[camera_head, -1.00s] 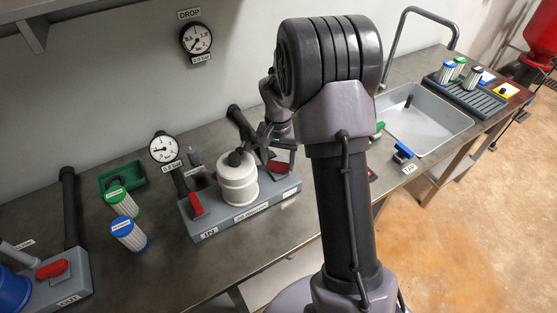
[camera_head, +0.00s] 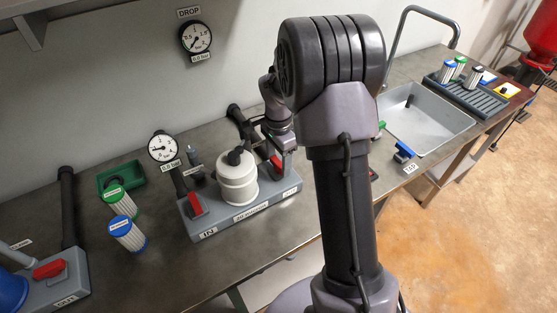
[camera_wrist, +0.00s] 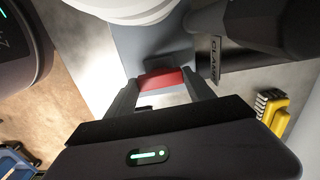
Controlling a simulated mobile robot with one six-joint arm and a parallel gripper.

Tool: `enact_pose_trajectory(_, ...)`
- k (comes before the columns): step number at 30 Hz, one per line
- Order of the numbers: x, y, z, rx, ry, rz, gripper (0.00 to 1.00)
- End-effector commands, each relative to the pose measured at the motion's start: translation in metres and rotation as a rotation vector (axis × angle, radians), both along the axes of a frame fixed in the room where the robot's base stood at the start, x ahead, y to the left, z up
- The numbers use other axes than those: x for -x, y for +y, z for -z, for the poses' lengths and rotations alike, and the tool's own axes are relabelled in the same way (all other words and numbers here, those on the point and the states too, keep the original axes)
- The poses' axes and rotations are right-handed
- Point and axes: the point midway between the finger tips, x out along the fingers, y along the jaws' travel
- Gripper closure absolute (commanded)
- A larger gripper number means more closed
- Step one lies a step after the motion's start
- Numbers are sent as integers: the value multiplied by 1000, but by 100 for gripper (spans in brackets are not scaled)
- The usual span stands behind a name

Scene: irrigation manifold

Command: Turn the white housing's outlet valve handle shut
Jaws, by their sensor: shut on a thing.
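The white housing (camera_head: 238,180) stands upright on a grey base block (camera_head: 222,217) on the bench, and its white side shows at the top of the wrist view (camera_wrist: 120,8). The outlet valve's red handle (camera_head: 276,163) is at the right end of the block, partly covered by my gripper (camera_head: 281,155). In the wrist view the red handle (camera_wrist: 165,79) lies crosswise between the two fingers of my gripper (camera_wrist: 163,85), which is shut on it. The inlet's red handle (camera_head: 195,205) is at the left end, near the IN label.
A dial gauge (camera_head: 162,147) stands left of the housing. Green-capped (camera_head: 117,194) and blue-capped (camera_head: 127,233) cartridges and a green tray (camera_head: 120,176) are further left. A grey sink (camera_head: 428,128) lies to the right. A yellow object (camera_wrist: 272,109) shows in the wrist view.

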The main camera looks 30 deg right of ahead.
Motion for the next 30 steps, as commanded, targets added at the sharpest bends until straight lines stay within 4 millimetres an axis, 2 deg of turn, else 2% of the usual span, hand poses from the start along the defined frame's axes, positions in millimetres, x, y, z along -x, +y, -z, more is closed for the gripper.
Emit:
enact_pose_trajectory(20, 0, 0, 0, 0, -1, 56, 79)
enact_pose_trajectory(21, 0, 0, 0, 0, -1, 56, 34)
enact_pose_trajectory(24, 0, 0, 0, 0, -1, 56, 16)
enact_pose_trajectory(30, 0, 0, 0, 0, -1, 55, 16)
